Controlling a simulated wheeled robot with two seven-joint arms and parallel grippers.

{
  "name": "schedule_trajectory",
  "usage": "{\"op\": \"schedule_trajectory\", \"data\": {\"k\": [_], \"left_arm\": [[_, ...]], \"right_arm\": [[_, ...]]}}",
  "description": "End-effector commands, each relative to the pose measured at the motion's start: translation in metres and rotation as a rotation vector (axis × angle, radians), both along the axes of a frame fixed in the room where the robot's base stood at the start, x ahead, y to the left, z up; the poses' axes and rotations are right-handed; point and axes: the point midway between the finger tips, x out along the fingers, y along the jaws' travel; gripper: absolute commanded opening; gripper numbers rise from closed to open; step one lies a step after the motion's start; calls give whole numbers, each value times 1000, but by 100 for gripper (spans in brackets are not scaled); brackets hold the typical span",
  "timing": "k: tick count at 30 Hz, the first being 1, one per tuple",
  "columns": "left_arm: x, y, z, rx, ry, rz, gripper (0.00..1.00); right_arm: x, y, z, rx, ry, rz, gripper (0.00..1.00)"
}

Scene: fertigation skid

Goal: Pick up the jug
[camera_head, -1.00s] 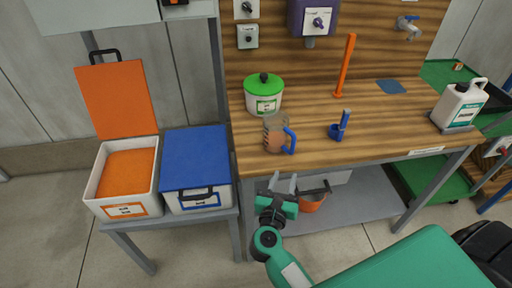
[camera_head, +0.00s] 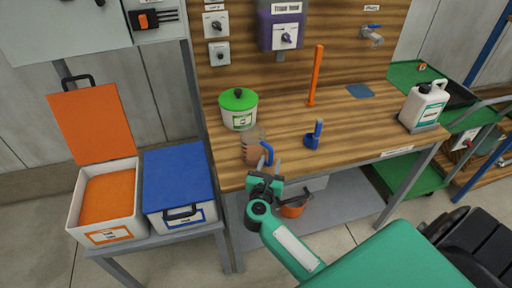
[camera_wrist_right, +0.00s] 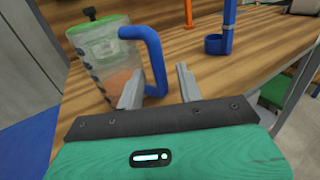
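The jug (camera_head: 253,150) is a clear cup with a blue handle and orange-brown contents. It stands upright near the front edge of the wooden bench, and its handle faces right. It also shows in the right wrist view (camera_wrist_right: 103,52), with the blue handle toward my gripper. My right gripper (camera_head: 271,166) is at the bench's front edge beside the handle. In the right wrist view its two fingers (camera_wrist_right: 158,78) are apart, with the lower part of the handle appearing between them. Contact cannot be told. My left gripper is not in view.
Behind the jug is a white pot with a green lid (camera_head: 238,108). A blue holder (camera_head: 313,138) and an upright orange rod (camera_head: 315,75) stand to the right. A white canister (camera_head: 424,104) is at the bench's right end. Orange and blue lidded bins stand left.

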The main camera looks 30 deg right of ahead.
Motion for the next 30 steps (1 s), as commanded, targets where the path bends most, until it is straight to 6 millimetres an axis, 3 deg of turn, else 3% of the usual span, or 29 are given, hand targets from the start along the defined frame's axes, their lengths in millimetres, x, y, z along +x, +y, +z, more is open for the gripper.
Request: {"op": "schedule_trajectory", "data": {"k": [5,13,19,30], "left_arm": [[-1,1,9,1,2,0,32],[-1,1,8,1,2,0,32],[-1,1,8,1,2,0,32],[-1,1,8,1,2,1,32]], "right_arm": [[16,-13,2,-1,0,1,36],[17,-15,0,0,0,1,36],[17,-15,0,0,0,1,0],[17,-15,2,0,-1,0,0]]}}
